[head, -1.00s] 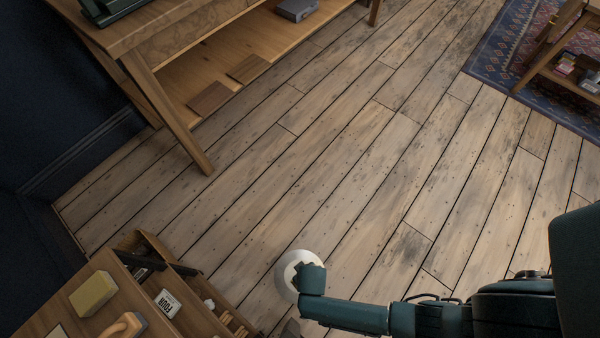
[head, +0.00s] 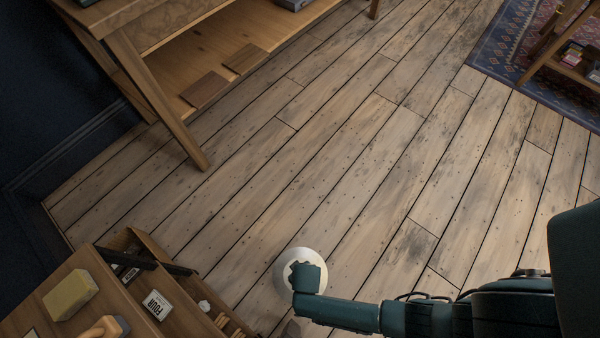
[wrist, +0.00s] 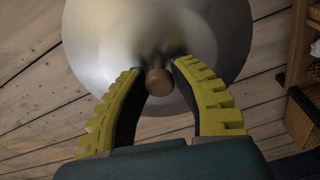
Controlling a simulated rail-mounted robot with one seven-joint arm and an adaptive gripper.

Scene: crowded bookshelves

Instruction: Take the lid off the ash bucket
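A round, pale metal lid (head: 284,272) shows at the lower middle of the head view, partly hidden by my gripper (head: 308,278). In the wrist view the lid (wrist: 110,35) is a smooth silvery dome filling the top middle. Its small wooden knob (wrist: 158,82) lies between the two yellow-backed fingers of my gripper (wrist: 157,66). The fingers lean inward on either side of the knob, their tips close to the lid. A narrow gap seems to show at the right; I cannot tell whether both pads touch. The bucket's body is hidden beneath the lid.
A wooden unit (head: 60,320) with open compartments and small goods stands close at the lower left. A wooden table with a low shelf (head: 250,75) stands at the upper left. The plank floor (head: 350,170) between is clear. A patterned rug (head: 500,60) lies upper right.

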